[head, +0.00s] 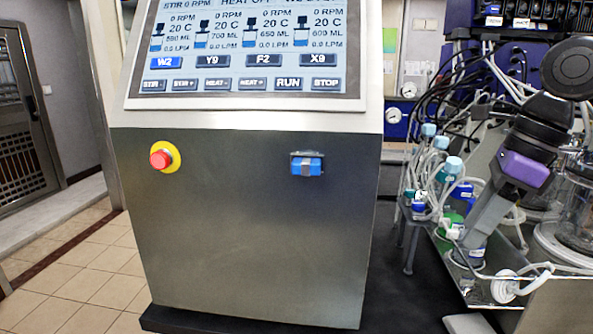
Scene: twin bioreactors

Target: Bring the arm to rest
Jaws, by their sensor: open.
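My arm comes in at the right edge of the head view, with a dark round joint at the top and a purple section lower down. It angles down and to the left. My gripper (470,236) is at its lower end, among the bottles and tubing on the right-hand bench. It is seen nearly side-on, so the gap between its fingers does not show clearly. I see nothing held in it. I cannot tell whether it touches the bottles or tubes beside it.
The steel control console (260,230) fills the middle, with a screen (250,45), a red emergency button (160,159) and a blue switch (306,165). Blue-capped bottles (452,168), tubes and a glass vessel (578,215) crowd the right. Tiled floor (85,285) is clear at left.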

